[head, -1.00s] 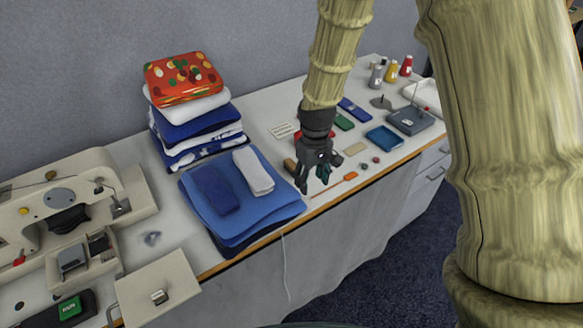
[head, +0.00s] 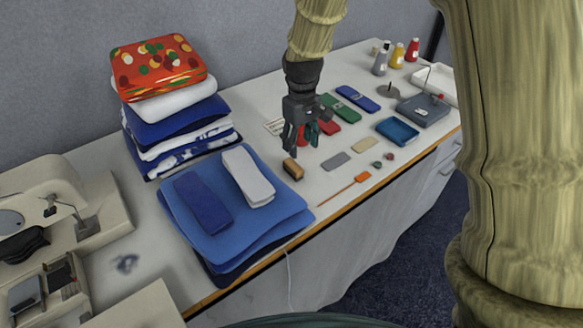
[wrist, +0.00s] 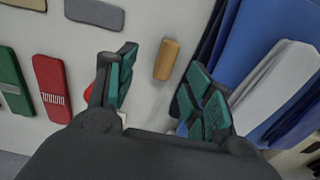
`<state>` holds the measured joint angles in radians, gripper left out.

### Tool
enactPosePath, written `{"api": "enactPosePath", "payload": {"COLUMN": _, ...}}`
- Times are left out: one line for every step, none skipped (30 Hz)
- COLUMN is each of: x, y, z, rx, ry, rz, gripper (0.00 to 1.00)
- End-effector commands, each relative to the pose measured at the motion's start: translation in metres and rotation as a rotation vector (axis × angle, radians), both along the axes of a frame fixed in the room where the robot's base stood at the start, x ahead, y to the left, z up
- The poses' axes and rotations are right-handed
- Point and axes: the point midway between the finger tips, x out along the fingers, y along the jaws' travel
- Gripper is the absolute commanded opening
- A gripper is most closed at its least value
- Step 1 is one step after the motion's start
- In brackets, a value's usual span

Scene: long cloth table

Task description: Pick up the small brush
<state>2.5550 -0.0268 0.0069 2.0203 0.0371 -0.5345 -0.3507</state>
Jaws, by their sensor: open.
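The small brush (head: 293,169) has a tan wooden back and a dark underside. It lies on the table just right of the blue cloth stack. In the wrist view its wooden back (wrist: 166,60) shows between my fingers and ahead of them, touching neither. My gripper (head: 299,151) is open and empty, above the table close to the brush. In the wrist view my gripper (wrist: 154,88) has its teal finger pads spread wide.
The folded blue cloths (head: 270,222) lie close to the brush. Red (head: 325,127), green (head: 340,108) and grey (head: 336,161) flat items lie to the right. An orange-ended stick (head: 340,190) lies near the front edge.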

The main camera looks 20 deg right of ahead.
Motion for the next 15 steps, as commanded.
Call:
{"api": "enactPosePath", "payload": {"x": 0.0, "y": 0.003, "z": -0.006, "rx": -0.001, "ry": 0.002, "rz": 0.004, "gripper": 0.52}}
{"api": "enactPosePath", "payload": {"x": 0.001, "y": 0.004, "z": -0.01, "rx": -0.001, "ry": 0.002, "rz": 0.006, "gripper": 0.52}}
{"api": "enactPosePath", "payload": {"x": 0.001, "y": 0.006, "z": -0.016, "rx": 0.0, "ry": 0.003, "rz": 0.008, "gripper": 0.52}}
{"api": "enactPosePath", "payload": {"x": 0.001, "y": 0.007, "z": -0.02, "rx": 0.0, "ry": 0.003, "rz": 0.01, "gripper": 0.52}}
{"api": "enactPosePath", "payload": {"x": 0.002, "y": 0.008, "z": -0.024, "rx": 0.0, "ry": 0.002, "rz": 0.011, "gripper": 0.52}}
{"api": "enactPosePath", "payload": {"x": 0.002, "y": 0.009, "z": -0.029, "rx": 0.0, "ry": 0.002, "rz": 0.012, "gripper": 0.52}}
{"api": "enactPosePath", "payload": {"x": 0.002, "y": 0.009, "z": -0.033, "rx": 0.0, "ry": 0.003, "rz": 0.013, "gripper": 0.52}}
{"api": "enactPosePath", "payload": {"x": 0.002, "y": 0.009, "z": -0.035, "rx": -0.001, "ry": 0.002, "rz": 0.013, "gripper": 0.52}}
{"api": "enactPosePath", "payload": {"x": 0.002, "y": 0.009, "z": -0.039, "rx": -0.001, "ry": 0.002, "rz": 0.013, "gripper": 0.52}}
{"api": "enactPosePath", "payload": {"x": 0.002, "y": 0.009, "z": -0.041, "rx": 0.0, "ry": 0.001, "rz": 0.013, "gripper": 0.52}}
{"api": "enactPosePath", "payload": {"x": 0.002, "y": 0.009, "z": -0.043, "rx": 0.0, "ry": 0.001, "rz": 0.013, "gripper": 0.52}}
{"api": "enactPosePath", "payload": {"x": 0.002, "y": 0.009, "z": -0.045, "rx": 0.0, "ry": 0.001, "rz": 0.013, "gripper": 0.52}}
{"api": "enactPosePath", "payload": {"x": 0.002, "y": 0.009, "z": -0.046, "rx": 0.0, "ry": 0.001, "rz": 0.012, "gripper": 0.52}}
{"api": "enactPosePath", "payload": {"x": 0.002, "y": 0.009, "z": -0.047, "rx": 0.0, "ry": 0.001, "rz": 0.012, "gripper": 0.52}}
{"api": "enactPosePath", "payload": {"x": 0.002, "y": 0.009, "z": -0.048, "rx": 0.0, "ry": 0.001, "rz": 0.012, "gripper": 0.52}}
